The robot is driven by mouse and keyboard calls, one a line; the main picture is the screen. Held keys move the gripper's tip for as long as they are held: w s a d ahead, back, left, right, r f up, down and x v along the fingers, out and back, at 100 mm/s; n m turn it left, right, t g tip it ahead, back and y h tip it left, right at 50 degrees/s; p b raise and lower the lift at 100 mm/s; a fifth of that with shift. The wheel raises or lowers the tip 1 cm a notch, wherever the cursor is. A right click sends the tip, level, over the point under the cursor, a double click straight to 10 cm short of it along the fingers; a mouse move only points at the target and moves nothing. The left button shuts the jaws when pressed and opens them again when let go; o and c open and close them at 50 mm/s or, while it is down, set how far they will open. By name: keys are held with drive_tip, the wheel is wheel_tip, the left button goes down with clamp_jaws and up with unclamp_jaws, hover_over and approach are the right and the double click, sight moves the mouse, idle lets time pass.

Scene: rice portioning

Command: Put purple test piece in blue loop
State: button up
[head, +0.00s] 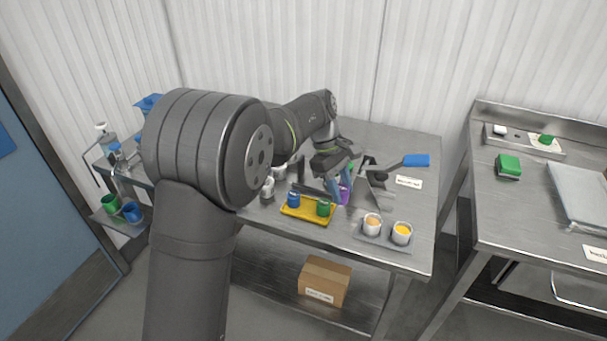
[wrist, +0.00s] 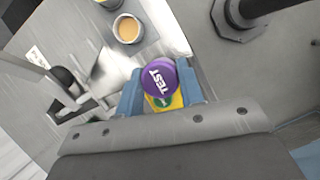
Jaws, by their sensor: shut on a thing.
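The purple test piece (wrist: 161,77) has a round purple top with white TEST lettering. It sits between the blue fingers of my gripper (wrist: 161,93), which is shut on it. In the head view the purple piece (head: 345,194) shows partly behind my gripper (head: 338,190), just behind the yellow tray; its height above the table is hard to judge. A blue round open-topped thing (head: 132,212), possibly the blue loop, is at the far left beside a green one (head: 110,204); its shape is too small to be sure.
The yellow tray (head: 306,212) holds a blue piece (head: 293,200) and a green piece (head: 323,208). Two cups (head: 372,224) (head: 402,233) stand at the table's front right. A blue-bladed spatula (head: 416,160) lies behind. My arm hides much of the table's left.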

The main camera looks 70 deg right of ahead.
drive_tip(key=w+d+r+n+t+h, duration=0.1)
drive_tip(key=w+d+n+t, duration=0.2)
drive_tip(key=w+d+n, duration=0.6)
drive_tip(key=w+d+r+n+t+h, duration=0.1)
drive_tip(key=w+d+n+t+h, duration=0.15)
drive_tip(key=w+n, duration=0.7)
drive_tip(key=w+d+r+n+t+h, duration=0.1)
drive_tip(key=w+d+n+t, duration=0.4)
drive_tip(key=n, duration=0.9)
drive_tip(key=w+d+f+g, duration=0.1)
drive_tip(key=w+f, duration=0.1)
drive_tip(key=w, duration=0.1)
drive_tip(key=w+d+f, duration=0.1)
drive_tip(key=w+f, duration=0.1)
drive_tip(key=w, duration=0.2)
drive_tip(key=w+d+f+g, duration=0.1)
drive_tip(key=w+f, duration=0.2)
drive_tip(key=shift+w+f+m+g, duration=0.1)
drive_tip(key=shift+w+m+g, duration=0.15)
drive_tip(key=shift+g, duration=0.1)
drive_tip(key=shift+w+f, duration=0.1)
drive_tip(key=shift+f, duration=0.05)
drive_tip(key=shift+a+f, duration=0.1)
drive_tip(key=shift+f, duration=1.8)
drive_tip(key=shift+f+y, duration=0.15)
drive_tip(key=shift+y, duration=0.1)
